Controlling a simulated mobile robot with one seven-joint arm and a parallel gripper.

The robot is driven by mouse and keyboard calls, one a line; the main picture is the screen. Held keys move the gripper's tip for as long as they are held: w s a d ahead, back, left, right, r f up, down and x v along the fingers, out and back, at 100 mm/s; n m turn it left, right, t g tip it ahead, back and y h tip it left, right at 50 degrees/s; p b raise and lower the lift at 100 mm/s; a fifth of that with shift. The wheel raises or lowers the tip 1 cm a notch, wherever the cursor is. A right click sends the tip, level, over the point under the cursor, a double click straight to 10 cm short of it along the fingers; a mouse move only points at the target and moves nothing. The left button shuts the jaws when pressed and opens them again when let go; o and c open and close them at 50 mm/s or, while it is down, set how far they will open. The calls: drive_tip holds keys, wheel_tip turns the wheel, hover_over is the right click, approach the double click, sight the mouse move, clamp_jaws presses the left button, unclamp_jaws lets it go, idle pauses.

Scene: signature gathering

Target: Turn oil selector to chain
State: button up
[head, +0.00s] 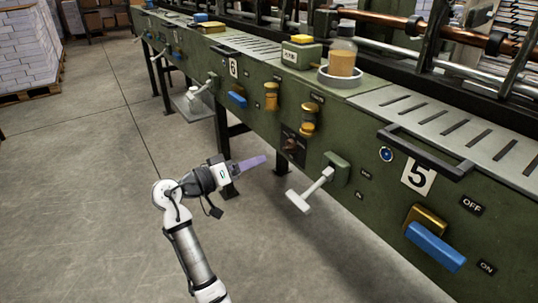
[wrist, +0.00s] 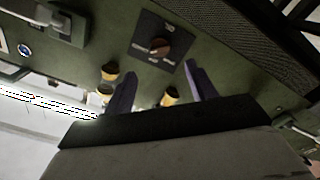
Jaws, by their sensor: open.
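A dark rotary knob (head: 292,145) on a black square plate sits on the green machine's front panel, and looks like the oil selector. The knob also shows in the wrist view (wrist: 158,46), near top centre, with small white labels around it that I cannot read. My gripper (head: 258,161) is left of the knob in the head view, apart from it and pointing toward the panel. In the wrist view my open, empty gripper (wrist: 161,70) has purple fingers on either side below the knob, with nothing between the tips touching it.
A grey T-handle lever (head: 310,190) sticks out right of the knob. Brass-coloured fittings (head: 308,120) sit above it. A blue-and-yellow switch (head: 434,246) and a black bar handle (head: 425,155) are farther right. The floor (head: 90,200) at left is clear.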

drive_tip(key=shift+v, duration=2.05)
